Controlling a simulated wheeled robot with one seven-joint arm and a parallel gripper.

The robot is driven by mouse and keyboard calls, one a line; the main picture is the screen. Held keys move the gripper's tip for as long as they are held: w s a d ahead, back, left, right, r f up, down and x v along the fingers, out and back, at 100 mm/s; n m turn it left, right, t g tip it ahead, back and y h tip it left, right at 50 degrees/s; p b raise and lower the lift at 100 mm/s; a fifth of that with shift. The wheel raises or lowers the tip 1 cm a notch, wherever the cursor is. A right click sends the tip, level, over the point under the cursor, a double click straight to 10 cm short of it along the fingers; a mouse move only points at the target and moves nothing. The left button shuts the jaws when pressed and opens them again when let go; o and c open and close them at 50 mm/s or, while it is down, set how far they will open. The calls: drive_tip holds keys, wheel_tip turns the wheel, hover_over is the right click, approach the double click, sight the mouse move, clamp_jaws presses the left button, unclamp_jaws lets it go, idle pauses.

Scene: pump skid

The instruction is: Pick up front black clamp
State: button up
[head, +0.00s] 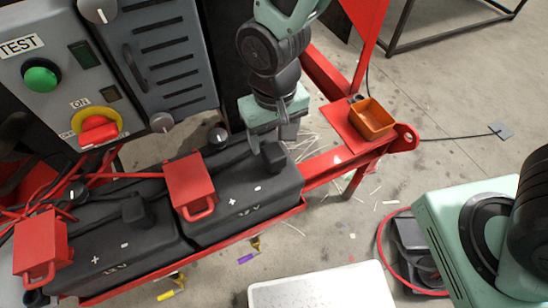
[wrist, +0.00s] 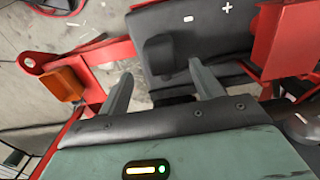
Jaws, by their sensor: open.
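Two black batteries lie side by side in a red tray, each with a black clamp on top. One black clamp (head: 274,155) is on the right battery (head: 245,195), below my gripper (head: 267,136) in the head view. In the wrist view this black clamp (wrist: 160,58) is upright near the minus mark, beyond and roughly between the fingertips. My gripper (wrist: 162,88) is open, with nothing between its fingers. Another black clamp (head: 135,209) is on the left battery (head: 120,245). The pictures do not settle which clamp counts as front.
Red boxes with handles stand on the right battery (head: 190,180) and left battery (head: 40,248). A grey control panel (head: 60,75) rises behind. An orange bin (head: 372,118) sits on the red frame to the right. A white surface (head: 320,288) is at the bottom.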

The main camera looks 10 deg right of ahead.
sight(274, 151)
drive_tip(key=shift+s+a+f, duration=0.1)
drive_tip(key=shift+f, duration=3.45)
drive_tip(key=c, duration=1.2)
